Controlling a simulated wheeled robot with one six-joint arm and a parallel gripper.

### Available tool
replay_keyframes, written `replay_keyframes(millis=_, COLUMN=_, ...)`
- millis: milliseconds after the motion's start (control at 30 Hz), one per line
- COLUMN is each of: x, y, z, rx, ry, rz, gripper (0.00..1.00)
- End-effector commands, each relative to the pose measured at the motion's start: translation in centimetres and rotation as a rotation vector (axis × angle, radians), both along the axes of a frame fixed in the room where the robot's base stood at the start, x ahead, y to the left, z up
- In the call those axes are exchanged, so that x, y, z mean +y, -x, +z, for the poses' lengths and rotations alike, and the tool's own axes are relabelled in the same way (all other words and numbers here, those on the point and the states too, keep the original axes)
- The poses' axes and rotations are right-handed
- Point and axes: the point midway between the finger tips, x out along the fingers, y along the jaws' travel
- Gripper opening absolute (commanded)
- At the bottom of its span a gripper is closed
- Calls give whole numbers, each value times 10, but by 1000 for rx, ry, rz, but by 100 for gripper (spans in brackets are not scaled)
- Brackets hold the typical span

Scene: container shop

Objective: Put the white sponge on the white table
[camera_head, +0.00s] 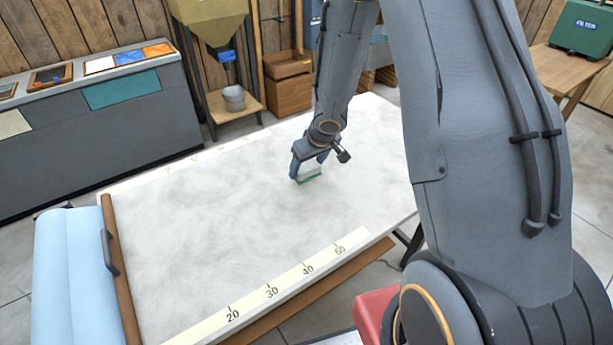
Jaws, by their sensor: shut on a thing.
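The white sponge (309,172) has a green underside and is between the fingers of my gripper (308,171). My gripper is shut on it, pointing down over the far right part of the white table (220,230). The sponge is at or just above the tabletop; I cannot tell whether it touches. The gripper's fingers hide part of the sponge. The rest of the white tabletop is bare.
A ruler strip (290,278) with numbers runs along the table's near edge. A grey counter (90,125) stands behind. A red object (374,312) is near my arm's base.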

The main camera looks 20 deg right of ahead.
Motion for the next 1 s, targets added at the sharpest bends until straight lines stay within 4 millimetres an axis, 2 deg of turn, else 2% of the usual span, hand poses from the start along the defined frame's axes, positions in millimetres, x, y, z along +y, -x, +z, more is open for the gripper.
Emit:
replay_keyframes(millis=33, x=0, y=-1, z=-10, rx=1, ry=-1, rz=-3, gripper=48)
replay_keyframes(millis=200, x=0, y=-1, z=-27, rx=0, ry=-1, rz=-1, gripper=48)
replay_keyframes(millis=533, x=0, y=0, z=-31, rx=1, ry=0, rz=-1, gripper=48)
replay_keyframes(millis=567, x=0, y=0, z=-31, rx=1, ry=0, rz=-1, gripper=69)
replay_keyframes(millis=667, x=0, y=0, z=-31, rx=1, ry=0, rz=-1, gripper=85)
replay_keyframes(millis=1000, x=0, y=1, z=-28, rx=0, ry=0, rz=0, gripper=85)
